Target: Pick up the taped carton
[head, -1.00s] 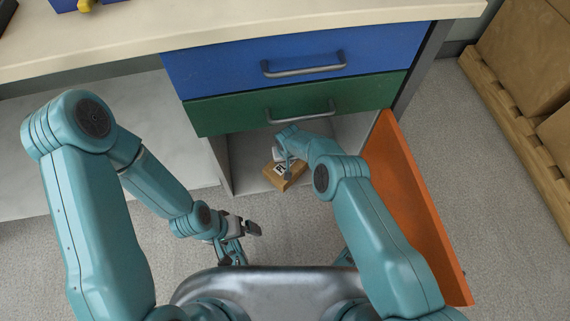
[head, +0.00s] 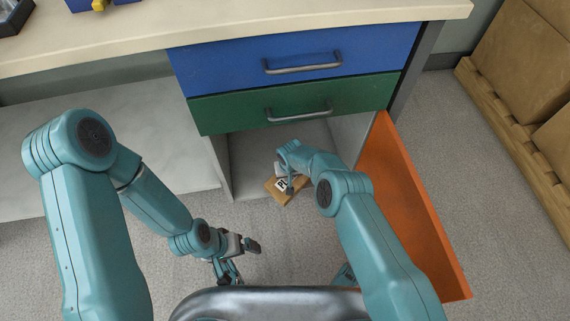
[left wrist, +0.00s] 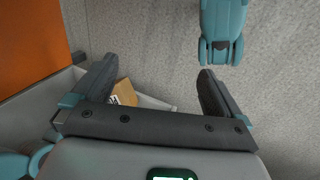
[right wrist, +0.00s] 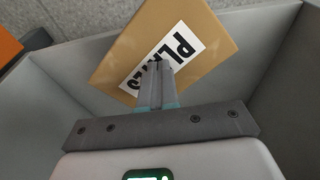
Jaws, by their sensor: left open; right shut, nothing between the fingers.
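The carton (head: 290,192) is a flat brown box with a white label in black letters. It lies at the front of the open bottom compartment and appears to stick out over its front edge. The right wrist view shows it close up (right wrist: 115,66), turned at an angle; I cannot make out tape. My right gripper (right wrist: 157,70) is shut and empty, its fingertips over the label; I cannot tell whether they touch it. My left gripper (left wrist: 157,80) is open and empty, outside the compartment near my body. The carton shows partly behind its finger in the left wrist view (left wrist: 125,92).
An orange door (head: 415,210) stands open to the right of the compartment. Green (head: 295,103) and blue (head: 290,60) drawers are closed above it, under a pale worktop (head: 250,25). Large boxes stand on a pallet (head: 510,130) at the right. The carpet in front is clear.

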